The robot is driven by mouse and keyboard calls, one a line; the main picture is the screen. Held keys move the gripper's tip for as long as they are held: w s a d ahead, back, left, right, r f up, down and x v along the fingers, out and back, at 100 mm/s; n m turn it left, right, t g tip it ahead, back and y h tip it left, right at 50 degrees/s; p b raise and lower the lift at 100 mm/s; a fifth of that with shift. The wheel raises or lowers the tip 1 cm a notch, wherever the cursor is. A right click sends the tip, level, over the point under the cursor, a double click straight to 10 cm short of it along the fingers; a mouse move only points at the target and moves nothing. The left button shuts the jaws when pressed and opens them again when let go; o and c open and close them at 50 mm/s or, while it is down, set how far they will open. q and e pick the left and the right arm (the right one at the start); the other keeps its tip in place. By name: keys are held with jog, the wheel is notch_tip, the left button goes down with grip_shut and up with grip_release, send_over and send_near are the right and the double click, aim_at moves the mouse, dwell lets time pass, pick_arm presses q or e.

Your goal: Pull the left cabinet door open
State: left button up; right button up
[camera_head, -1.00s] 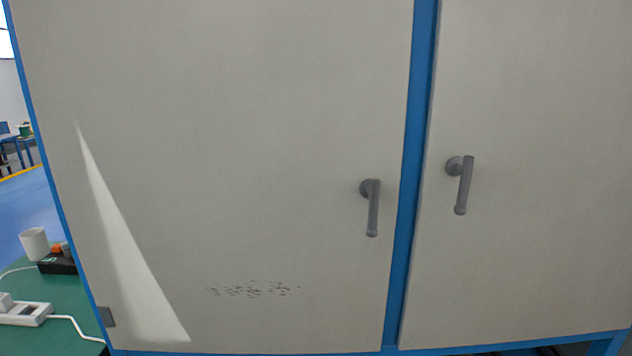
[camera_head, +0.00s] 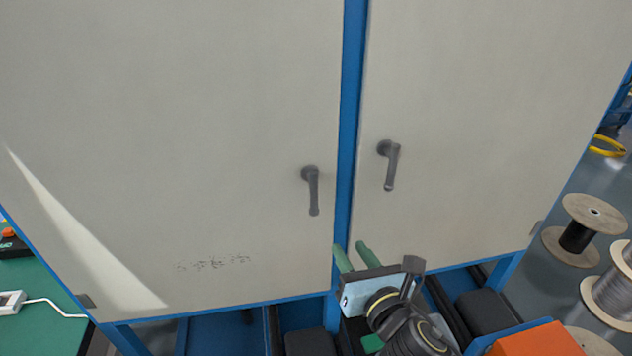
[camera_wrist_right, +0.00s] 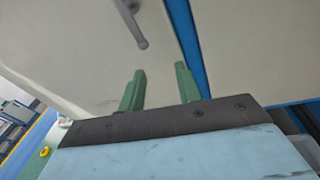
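The left cabinet door (camera_head: 170,130) is a pale grey panel, shut flush in its blue frame. Its grey lever handle (camera_head: 313,190) hangs down near the door's right edge; a handle also shows at the top of the right wrist view (camera_wrist_right: 133,22). The right door (camera_head: 470,110) is shut, with its own handle (camera_head: 391,165). My right gripper (camera_head: 352,252) has two green fingers, apart and empty, below the two handles. In the right wrist view its fingers (camera_wrist_right: 158,82) point toward the door, short of the handle. My left gripper is not in view.
A blue post (camera_head: 350,100) divides the doors. Cable spools (camera_head: 577,232) stand on the floor at the right, beside an orange object (camera_head: 538,340). A green table (camera_head: 40,285) with a white power strip (camera_head: 12,301) is at the left. The space before the left door is clear.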

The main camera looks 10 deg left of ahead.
aim_at(316, 194)
notch_tip(316, 194, up, 6)
jog(key=s+a+n+y, duration=0.1)
jog(key=a+n, duration=0.1)
jog(key=n, duration=0.1)
jog(key=p+x, duration=0.1)
jog(key=x, duration=1.1)
jog(key=shift+w+a+f, duration=0.1)
jog(key=shift+w+a, duration=0.05)
grip_shut()
